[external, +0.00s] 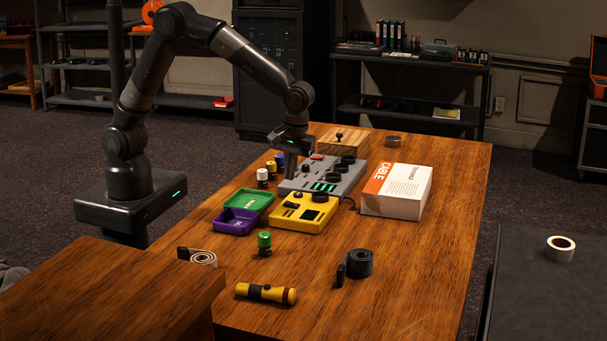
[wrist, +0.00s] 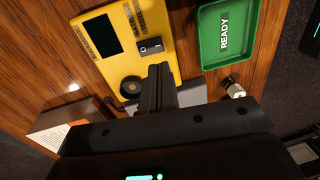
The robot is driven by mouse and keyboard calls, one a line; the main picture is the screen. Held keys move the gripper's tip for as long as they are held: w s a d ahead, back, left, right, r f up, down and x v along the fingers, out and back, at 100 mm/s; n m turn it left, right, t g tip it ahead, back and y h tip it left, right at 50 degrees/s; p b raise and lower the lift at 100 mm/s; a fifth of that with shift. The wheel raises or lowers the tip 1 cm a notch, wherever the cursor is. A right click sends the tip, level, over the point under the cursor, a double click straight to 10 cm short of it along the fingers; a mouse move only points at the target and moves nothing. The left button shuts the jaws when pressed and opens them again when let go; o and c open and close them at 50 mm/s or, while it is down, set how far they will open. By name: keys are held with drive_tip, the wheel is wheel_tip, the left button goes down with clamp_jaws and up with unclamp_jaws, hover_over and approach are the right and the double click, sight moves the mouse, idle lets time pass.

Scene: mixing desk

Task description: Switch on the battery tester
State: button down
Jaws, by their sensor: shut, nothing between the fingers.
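The yellow battery tester (external: 288,212) lies flat on the table in front of the grey mixing console (external: 350,178). In the wrist view the tester (wrist: 135,65) shows a dark, blank screen, a small grey-and-black switch (wrist: 150,46) and a round black knob (wrist: 131,88). My gripper (external: 291,178) is shut and empty, pointing down by the left part of the console, behind the tester. In the wrist view its fingertips (wrist: 160,70) appear just below the switch and right of the knob. The fingers and gripper body hide much of the console there.
A green tray (external: 268,196) marked READY and a purple tray (external: 237,221) sit left of the tester. Small capped jars (external: 263,178) stand behind them. A white-and-orange cable box (external: 397,206) is on the right. A flashlight (external: 265,293) and rolled straps lie in front.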

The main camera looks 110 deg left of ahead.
sight(287, 203)
drive_tip(key=f, duration=0.4)
drive_tip(key=s+f, duration=0.1)
drive_tip(key=f, duration=0.2)
drive_tip(key=shift+f, duration=0.15)
idle(0.3)
drive_tip(key=shift+w, duration=0.1)
drive_tip(key=shift+w+r, duration=0.25)
drive_tip(key=shift+w, duration=0.4)
wheel_tip(287, 203, up, 14)
drive_tip(key=s, duration=0.1)
drive_tip(key=shift+s, duration=0.35)
